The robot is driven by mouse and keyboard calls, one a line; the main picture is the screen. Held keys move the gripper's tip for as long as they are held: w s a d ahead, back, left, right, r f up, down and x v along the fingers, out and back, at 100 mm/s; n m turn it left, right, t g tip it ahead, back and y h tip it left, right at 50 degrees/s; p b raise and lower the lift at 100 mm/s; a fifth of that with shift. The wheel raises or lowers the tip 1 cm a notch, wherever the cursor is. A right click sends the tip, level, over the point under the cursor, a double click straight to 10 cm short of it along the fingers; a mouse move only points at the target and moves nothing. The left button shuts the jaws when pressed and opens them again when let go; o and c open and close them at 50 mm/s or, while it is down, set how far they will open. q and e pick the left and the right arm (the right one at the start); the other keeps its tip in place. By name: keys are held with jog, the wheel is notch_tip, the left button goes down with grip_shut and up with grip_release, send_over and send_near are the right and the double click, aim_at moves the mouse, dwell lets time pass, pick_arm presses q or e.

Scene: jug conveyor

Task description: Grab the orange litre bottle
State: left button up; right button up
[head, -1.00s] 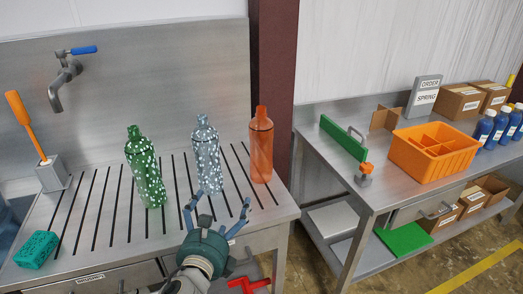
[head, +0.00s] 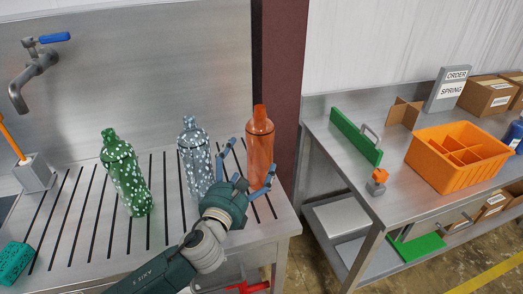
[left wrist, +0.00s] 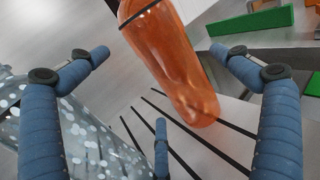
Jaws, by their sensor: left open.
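The orange litre bottle (head: 260,150) stands upright on the slotted drainboard (head: 92,215), near its right end by the dark red post. It also shows in the left wrist view (left wrist: 172,62), between the spread fingers. My left gripper (head: 247,166) is open just in front of the bottle, with one finger to its left and one toward its right. I cannot tell whether any finger touches it. A clear speckled bottle (head: 194,158) stands close to the left of the gripper, and a green speckled bottle (head: 124,172) stands further left. My right gripper is not in view.
The clear bottle (left wrist: 75,140) sits very near the left finger in the wrist view. A tap (head: 34,70), a brush holder (head: 35,172) and a teal sponge (head: 13,263) are at the left. The right bench holds an orange crate (head: 430,171) and a green board (head: 352,135).

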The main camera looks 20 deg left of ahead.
pick_arm(q)
jog(key=shift+w+r, duration=0.15)
jog(key=shift+w, duration=1.05)
jog(key=w+p, duration=0.1)
jog(key=w, duration=0.3)
jog(key=shift+w, duration=0.55)
jog(key=shift+c, duration=0.8)
jog(key=c, duration=0.9)
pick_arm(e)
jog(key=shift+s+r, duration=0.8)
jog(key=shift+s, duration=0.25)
